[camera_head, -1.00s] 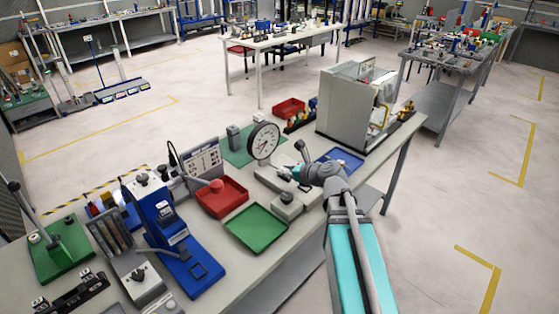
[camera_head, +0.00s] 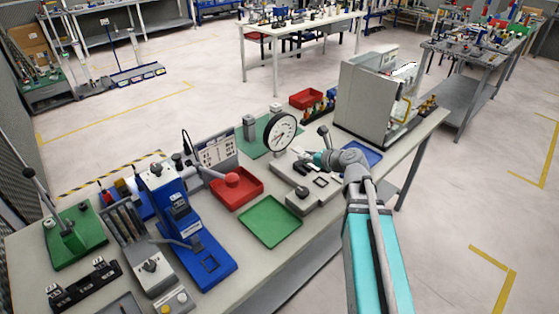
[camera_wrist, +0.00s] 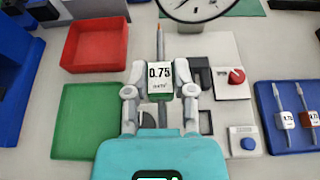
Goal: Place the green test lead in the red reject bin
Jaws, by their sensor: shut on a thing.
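My gripper (camera_wrist: 159,112) is shut on the green test lead (camera_wrist: 160,90). The lead has a white 0.75 label and a thin grey stem with an orange tip pointing away from the gripper. In the head view my gripper (camera_head: 318,158) is over the grey fixture; the lead is too small to make out there. The red reject bin (camera_wrist: 70,50) is an open red tray at the upper left of the wrist view, left of the gripper. In the head view it (camera_head: 250,201) stands behind the green tray, with a red lever knob showing over it.
A dial gauge (camera_head: 281,132) stands behind the fixture. A blue tray (camera_wrist: 263,95) with two labelled leads lies right. A blue press (camera_head: 180,215) stands left of the bin. Another red bin (camera_head: 306,98) is farther back.

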